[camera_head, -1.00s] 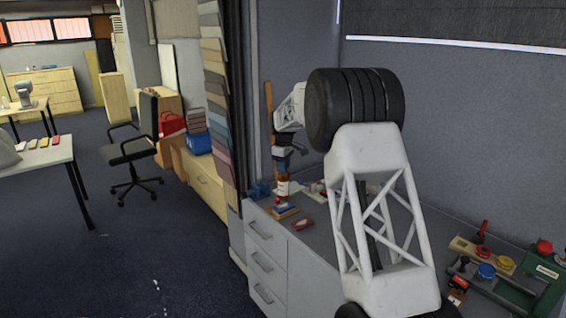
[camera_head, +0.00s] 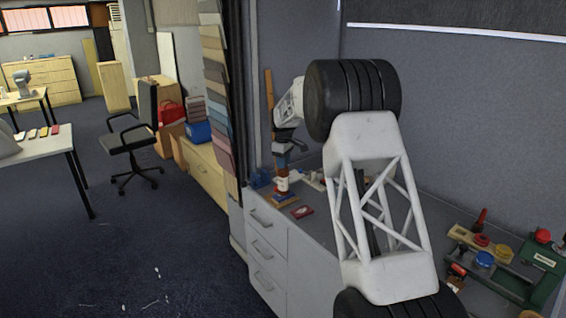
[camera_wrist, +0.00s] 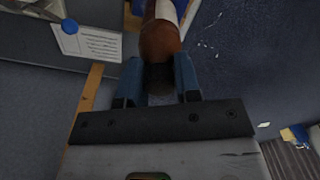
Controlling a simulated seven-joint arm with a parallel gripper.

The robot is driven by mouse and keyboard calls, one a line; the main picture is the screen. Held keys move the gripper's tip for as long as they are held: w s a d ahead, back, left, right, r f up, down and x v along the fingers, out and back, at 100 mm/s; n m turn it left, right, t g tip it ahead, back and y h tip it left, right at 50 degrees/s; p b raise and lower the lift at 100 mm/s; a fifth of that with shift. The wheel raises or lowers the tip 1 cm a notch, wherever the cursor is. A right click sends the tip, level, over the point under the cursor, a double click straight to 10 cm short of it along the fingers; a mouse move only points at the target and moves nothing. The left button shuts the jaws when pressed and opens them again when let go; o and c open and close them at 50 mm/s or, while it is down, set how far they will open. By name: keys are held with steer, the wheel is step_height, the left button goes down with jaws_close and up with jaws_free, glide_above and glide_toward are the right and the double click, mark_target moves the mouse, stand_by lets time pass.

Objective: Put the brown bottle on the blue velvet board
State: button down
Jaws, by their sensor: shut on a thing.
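My gripper (camera_head: 282,158) is shut on the brown bottle (camera_wrist: 160,42), with its two blue fingers around the dark neck in the wrist view. In the head view the bottle (camera_head: 281,184), with a white label band, hangs below my gripper and looks about upright. A small board with a blue top and an orange-brown edge (camera_head: 287,202) lies just under and in front of the bottle; it looks like the blue velvet board. I cannot tell whether the bottle's base touches it.
A small red item (camera_head: 303,211) lies on the grey drawer cabinet (camera_head: 265,246) near the board. Blue items (camera_head: 260,179) stand at the counter's left end. Small things lie behind the bottle. A green tool rack (camera_head: 541,262) is at the far right.

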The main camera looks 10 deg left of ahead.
steer(key=shift+f, duration=0.2)
stand_by(0.6)
steer(key=c, duration=0.8)
jaws_free()
steer(key=shift+o, duration=0.2)
steer(key=shift+f, duration=0.1)
steer(key=shift+r, duration=3.95)
